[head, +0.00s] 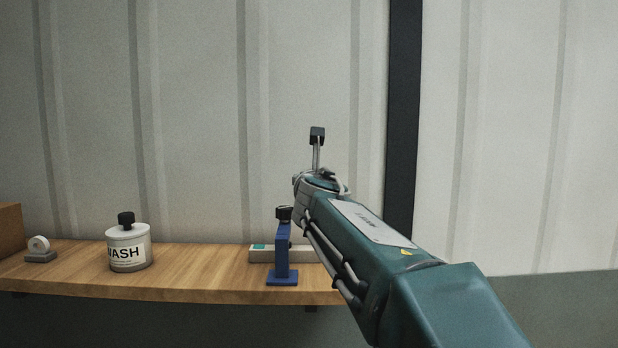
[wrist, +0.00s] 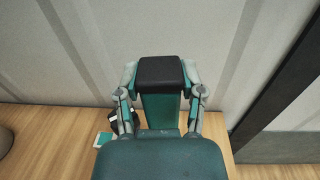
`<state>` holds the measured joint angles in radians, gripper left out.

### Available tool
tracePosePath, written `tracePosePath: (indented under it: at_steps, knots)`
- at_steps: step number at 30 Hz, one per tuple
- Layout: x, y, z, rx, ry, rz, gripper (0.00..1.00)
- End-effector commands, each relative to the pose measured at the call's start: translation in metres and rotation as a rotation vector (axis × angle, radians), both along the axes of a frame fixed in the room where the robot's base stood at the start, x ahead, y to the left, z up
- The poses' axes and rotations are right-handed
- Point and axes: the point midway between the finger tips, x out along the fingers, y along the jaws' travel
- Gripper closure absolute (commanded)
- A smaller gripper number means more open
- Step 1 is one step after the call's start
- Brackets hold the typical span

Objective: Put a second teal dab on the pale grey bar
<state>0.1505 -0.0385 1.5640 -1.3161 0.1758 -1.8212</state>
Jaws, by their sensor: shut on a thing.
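The pale grey bar (head: 302,254) lies on the wooden shelf in the head view, partly behind a blue stand (head: 281,256) and my arm. One teal dab (head: 259,247) shows near its left end. In the wrist view the dab (wrist: 103,138) shows left of my gripper; most of the bar is hidden. My gripper (head: 318,180) is raised above the shelf. The black top (wrist: 160,70) also shows between the fingers in the wrist view. The tool's lower end is hidden.
A WASH jar (head: 127,252) with a black knob stands on the shelf (head: 190,275) to the left. A small white roll on a grey base (head: 40,248) and a brown box edge (head: 10,229) are farther left. A corrugated wall rises behind. The shelf between jar and bar is clear.

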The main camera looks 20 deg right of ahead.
Motion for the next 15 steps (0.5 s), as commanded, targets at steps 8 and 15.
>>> tracePosePath:
  at_steps: [8, 15]
  knots:
    - [0.000, 0.000, -0.017, -0.002, 0.001, 0.001, 0.80]
    - [0.000, 0.000, -0.032, -0.002, 0.001, 0.002, 0.80]
